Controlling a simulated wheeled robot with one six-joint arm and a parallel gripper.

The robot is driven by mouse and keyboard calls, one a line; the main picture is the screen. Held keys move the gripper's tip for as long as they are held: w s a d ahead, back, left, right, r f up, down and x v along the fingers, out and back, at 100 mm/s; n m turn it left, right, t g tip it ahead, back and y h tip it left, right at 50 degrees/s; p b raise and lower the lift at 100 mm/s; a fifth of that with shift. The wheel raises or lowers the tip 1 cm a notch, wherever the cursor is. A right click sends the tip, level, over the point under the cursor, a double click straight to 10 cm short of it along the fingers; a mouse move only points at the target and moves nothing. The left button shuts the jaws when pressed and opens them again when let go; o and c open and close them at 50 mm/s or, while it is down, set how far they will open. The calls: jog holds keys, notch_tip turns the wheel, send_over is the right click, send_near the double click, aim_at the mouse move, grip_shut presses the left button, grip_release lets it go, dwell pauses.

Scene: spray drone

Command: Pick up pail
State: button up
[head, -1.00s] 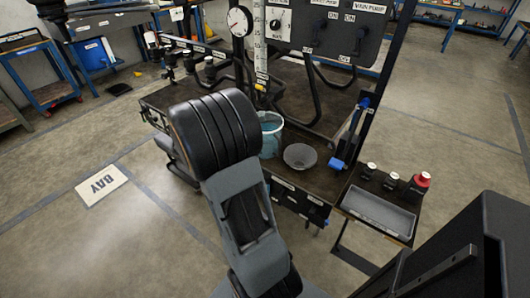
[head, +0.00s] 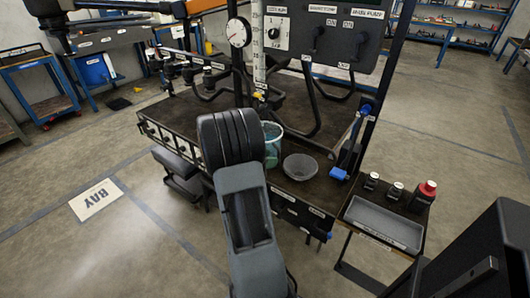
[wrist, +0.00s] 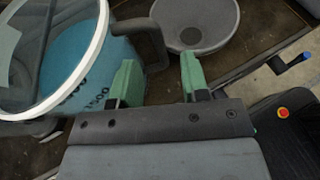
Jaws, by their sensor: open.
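The pail (head: 273,146) is a clear tub with a pale rim and blue contents. It stands on the dark bench top, partly hidden behind my arm in the head view. In the wrist view the pail (wrist: 75,85) fills the left side, with a dark side handle (wrist: 156,42) sticking out to its right. My gripper (wrist: 159,76) is open, its two green fingers apart. The handle's outer part shows between the fingertips in the picture; I cannot tell their depth or any contact.
A grey funnel-like bowl (head: 300,167) sits right of the pail; it also shows in the wrist view (wrist: 195,22). A blue-handled tool (head: 340,174) is farther right. A control panel (head: 325,35) and black tubes rise behind. A tray (head: 382,222) and bottles stand on a side table.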

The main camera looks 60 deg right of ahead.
jog(key=shift+b+x, duration=0.35)
jog(key=shift+x, duration=1.65)
grip_shut()
jog(key=shift+r, duration=0.15)
